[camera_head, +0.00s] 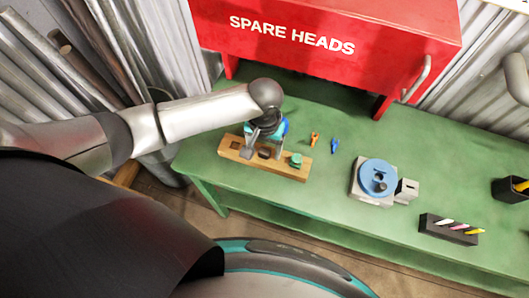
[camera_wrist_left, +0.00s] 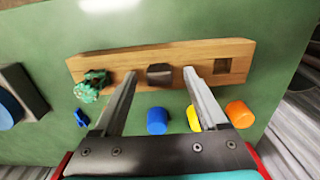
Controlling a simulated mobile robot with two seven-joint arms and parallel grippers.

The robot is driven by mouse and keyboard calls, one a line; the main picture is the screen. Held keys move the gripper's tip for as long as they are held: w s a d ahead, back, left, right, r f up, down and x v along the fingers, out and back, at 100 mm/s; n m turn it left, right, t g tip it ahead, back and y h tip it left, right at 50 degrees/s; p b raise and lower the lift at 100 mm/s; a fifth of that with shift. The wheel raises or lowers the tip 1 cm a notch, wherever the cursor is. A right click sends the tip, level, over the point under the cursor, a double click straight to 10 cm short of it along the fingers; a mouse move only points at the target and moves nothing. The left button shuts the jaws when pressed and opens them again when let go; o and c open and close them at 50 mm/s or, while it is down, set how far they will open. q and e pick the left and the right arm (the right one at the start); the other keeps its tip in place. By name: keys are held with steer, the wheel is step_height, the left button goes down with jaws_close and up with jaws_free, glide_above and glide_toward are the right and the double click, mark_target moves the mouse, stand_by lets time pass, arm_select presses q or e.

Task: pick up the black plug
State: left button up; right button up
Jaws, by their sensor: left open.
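The black plug (camera_wrist_left: 160,74) is a dark, square-topped block seated in the wooden board (camera_wrist_left: 118,68). In the head view the plug (camera_head: 264,153) shows in the middle of the board (camera_head: 289,172), partly crowded by my gripper. My left gripper (camera_wrist_left: 160,75) is open, with one fingertip on each side of the plug in the wrist view and gaps between. In the head view my left gripper (camera_head: 263,143) points down over the board. I cannot tell how far its tips are above the board. My right gripper is not in view.
A green knobbly piece (camera_wrist_left: 92,86) and an empty-looking square hole (camera_wrist_left: 222,66) flank the plug. Blue (camera_wrist_left: 157,121), yellow (camera_wrist_left: 193,118) and orange (camera_wrist_left: 239,113) pieces lie beside the board. A red cabinet (camera_head: 330,65) stands behind; a blue round fixture (camera_head: 378,178) is to the right.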

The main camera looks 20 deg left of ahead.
arm_select(q)
steer(key=shift+f, duration=0.15)
jaws_close()
stand_by(0.5)
